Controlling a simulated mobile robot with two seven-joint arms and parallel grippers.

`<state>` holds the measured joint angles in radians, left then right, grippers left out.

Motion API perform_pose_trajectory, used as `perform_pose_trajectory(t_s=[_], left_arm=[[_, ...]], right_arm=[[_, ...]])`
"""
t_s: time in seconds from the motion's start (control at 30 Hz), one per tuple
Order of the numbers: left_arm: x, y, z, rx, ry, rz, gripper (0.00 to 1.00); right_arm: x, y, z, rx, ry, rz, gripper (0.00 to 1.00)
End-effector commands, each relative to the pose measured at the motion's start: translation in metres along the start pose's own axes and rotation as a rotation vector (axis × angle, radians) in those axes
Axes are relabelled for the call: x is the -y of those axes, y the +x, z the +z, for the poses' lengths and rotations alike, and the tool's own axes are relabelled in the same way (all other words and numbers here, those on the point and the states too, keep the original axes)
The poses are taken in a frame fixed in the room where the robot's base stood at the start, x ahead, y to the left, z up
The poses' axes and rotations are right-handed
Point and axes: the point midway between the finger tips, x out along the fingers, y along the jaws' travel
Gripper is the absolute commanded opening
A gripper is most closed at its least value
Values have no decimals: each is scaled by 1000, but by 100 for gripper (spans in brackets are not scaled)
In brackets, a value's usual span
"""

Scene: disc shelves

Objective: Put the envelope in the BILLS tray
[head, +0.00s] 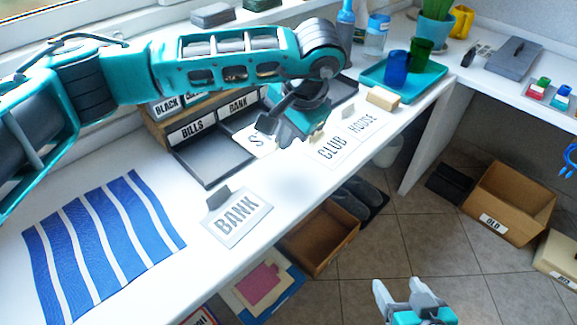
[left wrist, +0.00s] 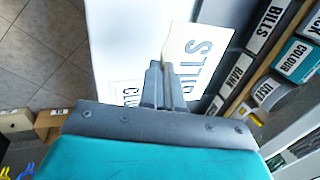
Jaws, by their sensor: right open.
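No thing is plainly recognisable as the envelope; several white lettered cards with upright tabs lie about. My left gripper (left wrist: 166,88) has its fingers close together on the tab edge of a card starting with "ST" (left wrist: 200,52). In the head view my left gripper (head: 268,122) is partly hidden by its own hand, and only part of the card (head: 259,143) shows beside a dark tray. The dark BILLS tray (head: 212,160) lies on the counter before the BILLS label (head: 190,130). My right gripper (head: 402,292) is open and empty, low over the floor.
A BANK card (head: 237,222) lies at the counter's front edge, with CLUB (head: 331,150) and HOUSE (head: 363,125) cards farther right. A striped blue cloth (head: 100,245) lies left. A teal tray with cups (head: 425,80) is at the back. Boxes stand on the floor.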

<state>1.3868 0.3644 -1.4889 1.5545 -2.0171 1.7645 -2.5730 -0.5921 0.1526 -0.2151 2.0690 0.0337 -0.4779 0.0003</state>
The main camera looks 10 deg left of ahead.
Motion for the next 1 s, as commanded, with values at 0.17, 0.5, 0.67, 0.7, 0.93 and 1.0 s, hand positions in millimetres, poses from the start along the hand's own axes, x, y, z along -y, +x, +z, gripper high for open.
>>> perform_pose_trajectory(t_s=[0.17,0.5,0.67,0.7,0.93,1.0], left_arm=[[-14,38,0,2,1,2,0],[-23,67,0,2,1,1,0],[-31,89,0,1,1,2,0],[-32,91,0,1,1,1,0],[-31,91,0,-1,1,0,0],[-32,93,0,-1,1,0,0]], right_arm=[[0,3,5,0,-1,0,68],[0,5,8,0,-1,0,68],[0,7,11,-1,-1,0,68],[0,7,11,0,-1,0,68],[0,7,11,0,-1,0,68],[0,8,13,0,-1,0,68]])
